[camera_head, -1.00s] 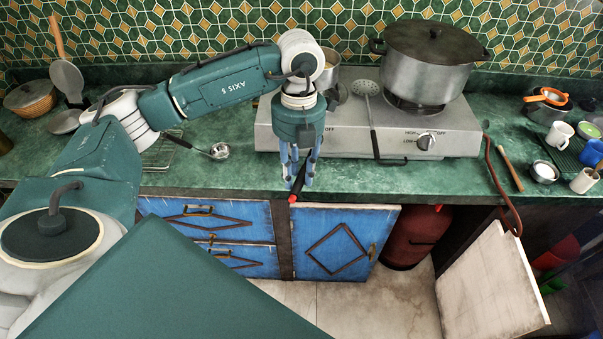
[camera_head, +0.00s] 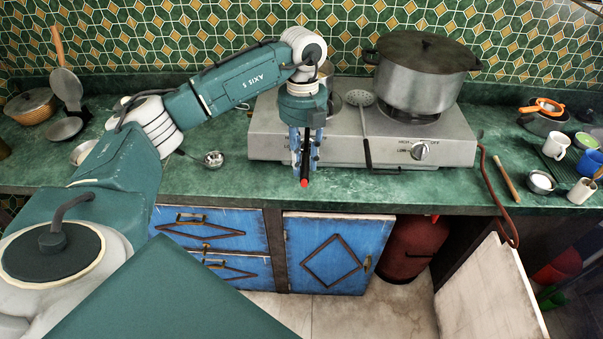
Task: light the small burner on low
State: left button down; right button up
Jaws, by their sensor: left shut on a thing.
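My left gripper (camera_head: 305,160) is shut on a black lighter with a red tip (camera_head: 304,183). The lighter points down in front of the left half of the steel gas hotplate (camera_head: 390,146). My left arm and gripper hide much of the left burner area and the left knob. The right knob (camera_head: 420,151) shows on the front panel, with HIGH, LOW and OFF marks around it. A large lidded pot (camera_head: 420,82) stands on the right burner. No flame can be made out. My right gripper is out of view.
A slotted spoon (camera_head: 361,98) lies across the hotplate, its dark handle hanging over the front. A ladle (camera_head: 213,158) lies on the counter at left. A red hose (camera_head: 494,190) runs down at right towards the red gas cylinder (camera_head: 413,250) below. Cups stand at far right.

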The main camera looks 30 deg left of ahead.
aim_at(301, 178)
pick_arm(q)
jog(key=w+a, duration=0.1)
jog(key=w, duration=0.1)
jog(key=w+a, duration=0.2)
jog(key=w, duration=0.1)
jog(key=w+a, duration=0.2)
jog(key=w, duration=0.1)
jog(key=shift+w+a+f+b, duration=0.1)
jog(key=shift+w+f+b, duration=0.15)
jog(key=shift+b, duration=0.15)
jog(key=shift+w+a, duration=0.15)
jog(key=shift+w, duration=0.1)
jog(key=shift+w+a, duration=0.1)
jog(key=shift+w, duration=0.05)
jog(key=shift+s+d+p, duration=0.35)
jog(key=shift+s+p, duration=0.2)
jog(key=shift+s, duration=0.1)
jog(key=shift+s+d+r, duration=0.15)
jog(key=s+d+p, duration=0.2)
jog(key=s+d, duration=0.1)
jog(key=s, duration=0.1)
jog(key=s+d+r+p, duration=0.1)
jog(key=s+d+p, duration=0.1)
jog(key=s, duration=0.3)
jog(key=s+d+r+p, duration=0.1)
jog(key=s+d+p, duration=0.2)
jog(key=s, duration=0.2)
jog(key=shift+d, duration=0.3)
